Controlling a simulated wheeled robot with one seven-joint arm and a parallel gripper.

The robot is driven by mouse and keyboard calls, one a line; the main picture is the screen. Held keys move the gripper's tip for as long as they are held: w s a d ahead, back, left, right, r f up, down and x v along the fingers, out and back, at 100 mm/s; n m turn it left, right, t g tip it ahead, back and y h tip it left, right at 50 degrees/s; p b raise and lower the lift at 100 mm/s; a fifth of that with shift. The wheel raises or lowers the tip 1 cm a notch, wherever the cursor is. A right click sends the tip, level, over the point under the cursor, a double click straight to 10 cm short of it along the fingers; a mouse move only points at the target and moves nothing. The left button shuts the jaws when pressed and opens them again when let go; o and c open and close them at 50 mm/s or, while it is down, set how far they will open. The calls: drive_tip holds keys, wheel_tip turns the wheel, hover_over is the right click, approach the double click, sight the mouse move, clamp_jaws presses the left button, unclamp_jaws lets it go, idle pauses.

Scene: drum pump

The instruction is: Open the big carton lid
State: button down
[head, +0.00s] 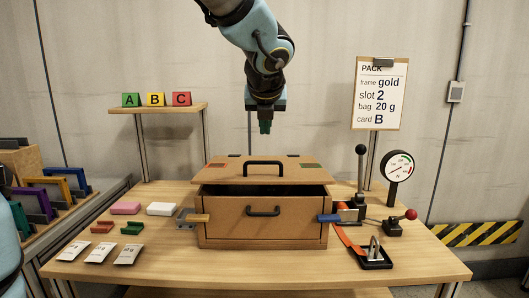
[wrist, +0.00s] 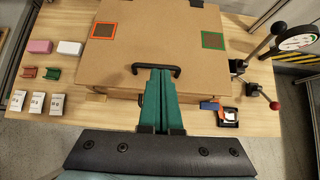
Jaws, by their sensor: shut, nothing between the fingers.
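The big carton (head: 262,221) stands in the middle of the wooden table. Its brown lid (head: 230,172) has a black handle (head: 263,165), and a dark gap shows between the lid's front edge and the box. A second black handle (head: 263,211) is on the front wall. My gripper (head: 265,127) hangs above the carton with its green fingers shut and empty. In the wrist view the lid (wrist: 150,45) fills the top, and the finger tips (wrist: 161,72) overlap the lid handle (wrist: 137,68) in the picture; contact cannot be told.
A yellow latch (head: 199,218) and a blue latch (head: 329,218) flank the carton front. Levers (head: 361,165) and a gauge (head: 397,166) stand right. Small blocks (head: 125,208) and white bags (head: 100,252) lie left. A shelf (head: 158,108) stands behind. The table's front strip is mostly clear.

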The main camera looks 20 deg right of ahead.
drive_tip(key=b+x, duration=0.1)
drive_tip(key=x, duration=0.9)
drive_tip(key=shift+d, duration=0.1)
drive_tip(key=shift+w+d+r+p, duration=0.1)
drive_tip(key=shift+w+r+p, duration=0.2)
drive_tip(key=shift+r, duration=0.35)
idle(0.9)
drive_tip(key=shift+s+r, duration=0.1)
idle(0.8)
